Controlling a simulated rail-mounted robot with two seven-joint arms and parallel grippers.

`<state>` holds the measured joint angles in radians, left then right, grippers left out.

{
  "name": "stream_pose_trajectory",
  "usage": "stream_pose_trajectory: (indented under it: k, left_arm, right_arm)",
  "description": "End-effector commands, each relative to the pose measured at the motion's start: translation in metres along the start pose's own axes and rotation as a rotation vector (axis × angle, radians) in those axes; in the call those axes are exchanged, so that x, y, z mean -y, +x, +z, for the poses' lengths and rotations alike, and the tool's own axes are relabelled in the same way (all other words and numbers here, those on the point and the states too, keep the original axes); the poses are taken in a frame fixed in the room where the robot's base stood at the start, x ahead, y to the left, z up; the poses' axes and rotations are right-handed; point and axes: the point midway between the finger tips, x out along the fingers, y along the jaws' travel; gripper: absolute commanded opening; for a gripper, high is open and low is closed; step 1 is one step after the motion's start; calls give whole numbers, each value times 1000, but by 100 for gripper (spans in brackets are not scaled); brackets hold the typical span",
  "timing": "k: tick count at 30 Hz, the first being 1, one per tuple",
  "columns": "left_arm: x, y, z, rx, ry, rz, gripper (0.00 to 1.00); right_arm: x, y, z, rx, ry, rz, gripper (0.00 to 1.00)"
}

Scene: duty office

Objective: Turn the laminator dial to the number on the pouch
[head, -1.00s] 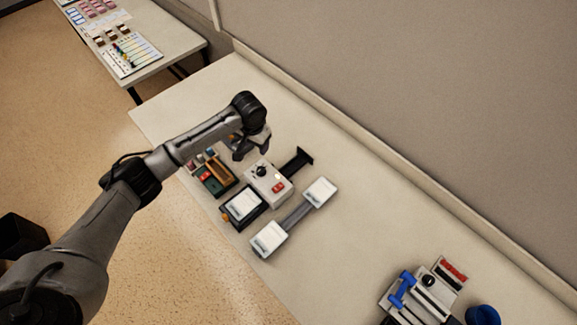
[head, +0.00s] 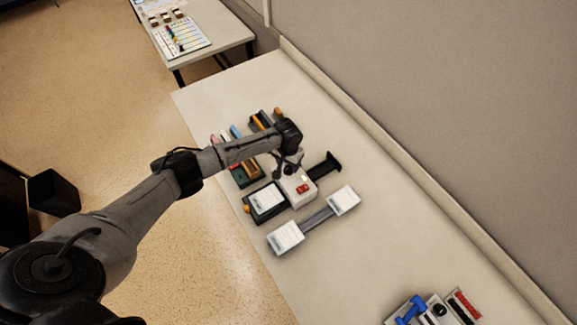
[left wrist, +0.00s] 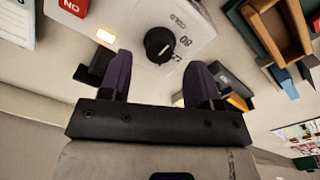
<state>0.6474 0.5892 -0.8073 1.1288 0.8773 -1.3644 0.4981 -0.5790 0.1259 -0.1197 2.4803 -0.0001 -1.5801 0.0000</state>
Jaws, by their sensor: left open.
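The laminator (head: 298,194) is a white box with a red switch (head: 303,188) on the desk. Its round black dial (left wrist: 160,44) shows in the left wrist view, with "COLD" and "80" printed beside it. The dial's exact setting is too small to tell. My left gripper (head: 288,168) is over the dial end of the laminator, pointing down. In the left wrist view its two fingers (left wrist: 157,70) are open, with the dial between and just beyond the tips; contact cannot be told. White cards lie in a black tray (head: 246,209) and on a grey rack (head: 318,218); I cannot tell which is the pouch.
A green and brown organizer (head: 247,176) stands close to the laminator's left. A black support (head: 326,166) sticks out on its right. Blue-handled equipment (head: 411,309) is at the near right. The desk (head: 390,240) between is clear; a wall runs behind.

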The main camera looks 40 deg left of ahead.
Motion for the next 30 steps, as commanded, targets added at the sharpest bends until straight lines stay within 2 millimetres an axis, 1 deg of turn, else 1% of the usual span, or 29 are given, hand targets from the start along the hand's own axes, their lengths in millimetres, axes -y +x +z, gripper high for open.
stream_pose_trajectory:
  k: [1, 3, 9, 20, 23, 30]
  left_arm:
    - [-1, 7, 0, 2, 0, 0, 57]
    - [0, 14, 0, 1, -1, 1, 57]
    - [0, 27, 0, 1, 1, 0, 57]
    - [0, 30, 0, 0, 1, 0, 57]
    - [0, 30, 0, 0, 1, 0, 49]
    - [0, 30, 0, 0, 0, 0, 26]
  right_arm:
    - [0, 0, 0, 0, 1, 0, 0]
    - [0, 1, 0, 0, 1, -1, 0]
    - [2, 1, 1, 1, 5, -4, 0]
    - [3, 1, 0, 0, 9, -8, 0]
    - [3, 1, 0, 0, 9, -8, 0]
    - [2, 1, 1, 1, 7, -6, 0]
